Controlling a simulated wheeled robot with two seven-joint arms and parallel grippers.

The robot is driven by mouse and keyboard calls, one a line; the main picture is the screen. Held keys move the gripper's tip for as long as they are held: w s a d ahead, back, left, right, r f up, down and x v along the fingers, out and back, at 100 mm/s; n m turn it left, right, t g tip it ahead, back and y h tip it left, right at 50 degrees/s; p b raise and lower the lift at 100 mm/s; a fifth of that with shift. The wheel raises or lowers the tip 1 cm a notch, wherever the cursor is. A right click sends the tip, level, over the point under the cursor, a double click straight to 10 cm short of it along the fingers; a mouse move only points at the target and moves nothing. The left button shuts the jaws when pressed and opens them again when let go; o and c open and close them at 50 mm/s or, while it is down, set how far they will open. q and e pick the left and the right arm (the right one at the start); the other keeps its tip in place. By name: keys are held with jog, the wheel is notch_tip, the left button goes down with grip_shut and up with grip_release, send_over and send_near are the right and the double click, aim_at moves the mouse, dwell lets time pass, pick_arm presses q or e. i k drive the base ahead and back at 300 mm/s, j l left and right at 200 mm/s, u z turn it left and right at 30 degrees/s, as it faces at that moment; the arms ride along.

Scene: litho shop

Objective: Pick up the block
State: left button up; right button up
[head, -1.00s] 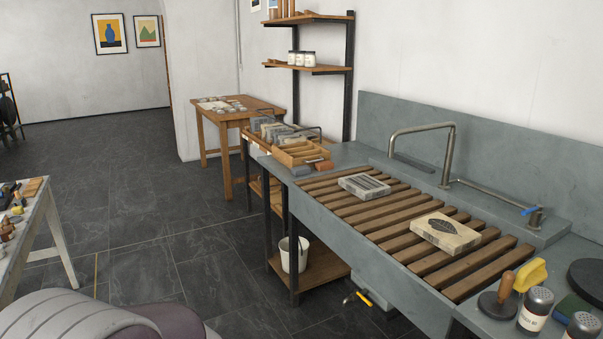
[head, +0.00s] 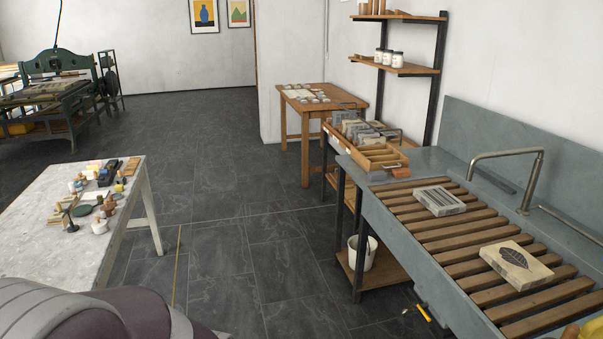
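Two flat stone-like blocks lie on the wooden slats of the sink at the right; I cannot tell which is the task's block. The nearer block (head: 516,265) is cream with a dark leaf print on top. The farther block (head: 438,201) is grey with light and dark marks on top. They lie apart from each other. Several more grey blocks (head: 359,131) stand in a row at the wooden rack beyond the sink. Neither of my grippers is in view.
The slatted sink (head: 408,238) has a tap (head: 508,154) along its back. A white table (head: 40,219) with tools stands at the left. A white bucket (head: 363,252) sits on a low shelf. A green press (head: 60,80) stands far left.

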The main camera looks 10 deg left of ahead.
aim_at(379, 175)
jog(key=i+u, duration=0.45)
jog(key=i, duration=1.75)
jog(key=i+j+z, duration=0.2)
jog(key=i+z, duration=0.2)
jog(key=i, duration=0.45)
jog(key=i+j+z, duration=0.4)
jog(key=i, duration=0.45)
jog(key=i+j+z, duration=0.4)
jog(key=i+j, duration=0.35)
jog(key=z, duration=2.45)
